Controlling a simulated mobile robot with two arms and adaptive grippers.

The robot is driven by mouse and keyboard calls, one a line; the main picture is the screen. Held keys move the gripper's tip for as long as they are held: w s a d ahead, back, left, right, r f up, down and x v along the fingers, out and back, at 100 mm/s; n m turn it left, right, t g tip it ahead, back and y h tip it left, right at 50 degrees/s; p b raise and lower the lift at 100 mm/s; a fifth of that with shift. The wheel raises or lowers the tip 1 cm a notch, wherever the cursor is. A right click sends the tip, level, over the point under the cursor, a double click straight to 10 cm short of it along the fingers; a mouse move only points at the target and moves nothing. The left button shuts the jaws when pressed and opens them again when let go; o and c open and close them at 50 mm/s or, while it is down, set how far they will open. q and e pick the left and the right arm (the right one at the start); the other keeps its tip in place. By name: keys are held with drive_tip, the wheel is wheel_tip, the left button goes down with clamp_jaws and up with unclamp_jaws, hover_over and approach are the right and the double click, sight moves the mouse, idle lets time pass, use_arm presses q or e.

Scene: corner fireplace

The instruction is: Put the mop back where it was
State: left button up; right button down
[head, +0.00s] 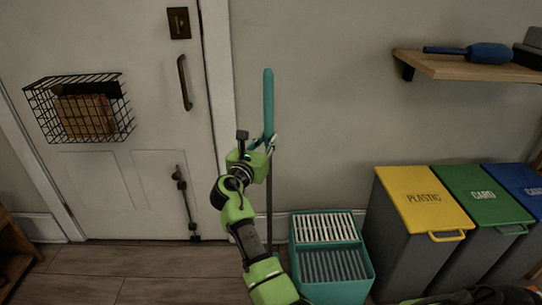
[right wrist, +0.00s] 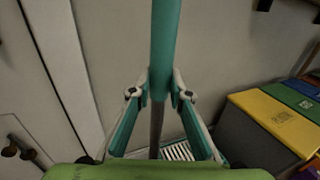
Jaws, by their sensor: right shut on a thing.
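The mop (head: 268,95) has a teal grip on a thin grey pole and stands roughly upright in front of the wall, right of the door. My right gripper (head: 268,143) is shut on the mop near the lower end of the teal grip. In the right wrist view both fingers of my right gripper (right wrist: 161,88) sit on either side of the mop handle (right wrist: 166,40). The pole's lower end is hidden behind my arm. A teal mop bucket (head: 345,290) with slatted grey and white inserts stands on the floor just right of the pole. My left gripper is not in view.
Grey bins with yellow (head: 422,198), green (head: 484,195) and blue lids stand right of the bucket. A wooden shelf (head: 470,66) with a blue brush (head: 484,52) juts out above them. A wire basket (head: 80,107) hangs on the white door (head: 150,60). Floor before the door is clear.

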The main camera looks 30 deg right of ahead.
use_arm(q)
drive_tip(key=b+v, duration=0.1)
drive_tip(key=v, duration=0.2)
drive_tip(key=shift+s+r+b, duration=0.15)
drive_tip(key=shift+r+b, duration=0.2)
drive_tip(key=shift+b, duration=0.05)
use_arm(e)
drive_tip(key=f, duration=0.2)
drive_tip(key=d+f, duration=0.1)
drive_tip(key=f, duration=0.1)
drive_tip(key=shift+s+d+f, duration=0.1)
drive_tip(key=shift+s+f, duration=0.05)
drive_tip(key=c, duration=1.9)
unclamp_jaws()
